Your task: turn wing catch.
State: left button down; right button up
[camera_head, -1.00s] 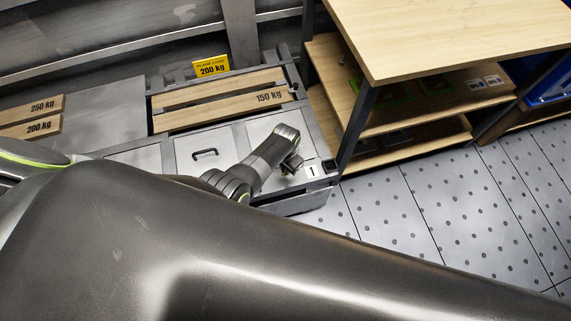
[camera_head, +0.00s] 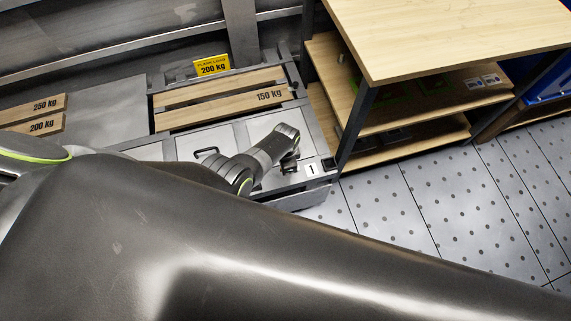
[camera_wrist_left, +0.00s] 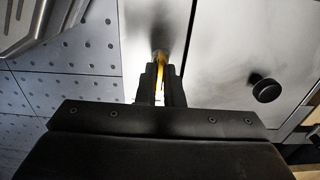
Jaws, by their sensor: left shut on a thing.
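My left gripper (camera_wrist_left: 160,82) is shut on a thin yellow piece (camera_wrist_left: 160,62), which looks like the wing catch. It stands against a grey metal panel (camera_wrist_left: 225,50) in the left wrist view. Most of the catch is hidden between the fingers, so its angle cannot be told. In the head view my left gripper (camera_head: 289,168) is small and dark over the right front panel of the grey unit, beside the white label "1" (camera_head: 311,169). The catch cannot be made out there. My right gripper is not in view.
A round black knob (camera_wrist_left: 266,90) sticks out of the panel right of the fingers. A black handle (camera_head: 206,152) is on the neighbouring panel. A wooden plank marked 150 kg (camera_head: 225,107) lies behind. A wooden shelf unit (camera_head: 425,35) stands at the right; dotted floor (camera_head: 440,195) is clear.

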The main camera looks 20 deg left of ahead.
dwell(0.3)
pick_arm(q)
jog(key=c, duration=1.6)
grip_release()
jog(key=shift+o, duration=0.2)
notch_tip(320, 180, up, 9)
jog(key=p, duration=0.5)
jog(key=shift+f, duration=0.2)
notch_tip(320, 180, up, 9)
jog(key=p, duration=0.3)
jog(key=shift+f, duration=0.15)
